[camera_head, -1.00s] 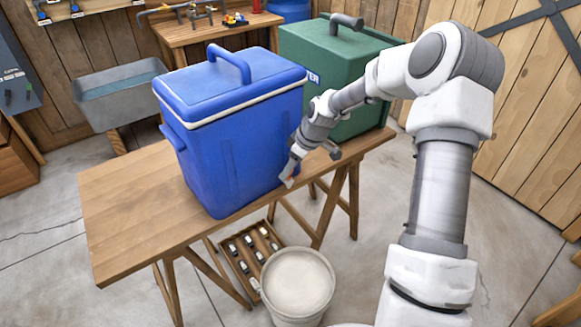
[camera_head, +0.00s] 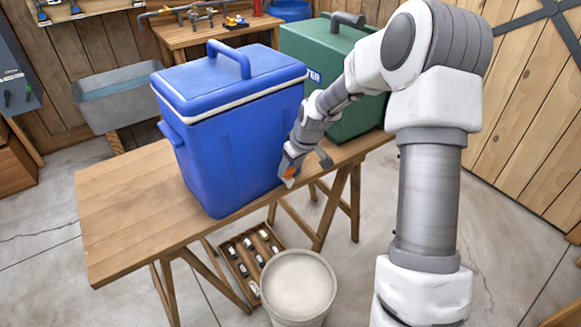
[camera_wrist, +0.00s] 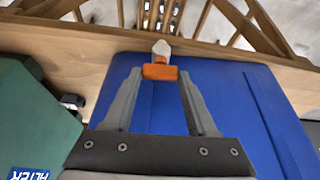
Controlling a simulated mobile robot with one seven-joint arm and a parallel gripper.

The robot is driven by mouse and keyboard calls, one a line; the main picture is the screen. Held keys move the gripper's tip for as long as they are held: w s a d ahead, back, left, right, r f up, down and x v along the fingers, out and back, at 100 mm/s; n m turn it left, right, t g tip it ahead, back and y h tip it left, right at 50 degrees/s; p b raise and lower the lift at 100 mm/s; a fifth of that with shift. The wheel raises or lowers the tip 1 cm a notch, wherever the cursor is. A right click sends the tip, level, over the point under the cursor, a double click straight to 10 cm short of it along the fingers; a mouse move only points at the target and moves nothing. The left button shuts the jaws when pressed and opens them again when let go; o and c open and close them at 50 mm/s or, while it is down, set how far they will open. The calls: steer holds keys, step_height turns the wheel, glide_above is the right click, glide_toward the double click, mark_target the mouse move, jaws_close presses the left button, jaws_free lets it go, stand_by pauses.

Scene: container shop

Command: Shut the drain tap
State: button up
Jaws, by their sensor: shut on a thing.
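The blue cooler box (camera_head: 228,125) stands on a wooden trestle table. Its drain tap has an orange handle (camera_wrist: 160,72) and a white end (camera_wrist: 161,49), low on the cooler's side near the table's front edge. The tap also shows small in the head view (camera_head: 289,173). My gripper (camera_wrist: 158,77) is shut on the orange handle, with one finger on each side. It shows in the head view (camera_head: 288,166), beside the cooler's lower right corner. The handle's exact turn is hard to tell.
A green box (camera_head: 336,100) with a dark tap-like handle stands right of the cooler, close to my wrist. A pale bucket (camera_head: 272,296) and a crate of small items (camera_head: 229,261) sit on the floor below. The table's left end (camera_head: 115,215) is bare.

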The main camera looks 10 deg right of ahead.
steer(key=o, duration=1.4)
steer(key=shift+c, duration=0.2)
steer(key=p+v, duration=0.2)
steer(key=v, duration=1.5)
steer(key=shift+r, duration=0.25)
steer(key=shift+s, duration=0.1)
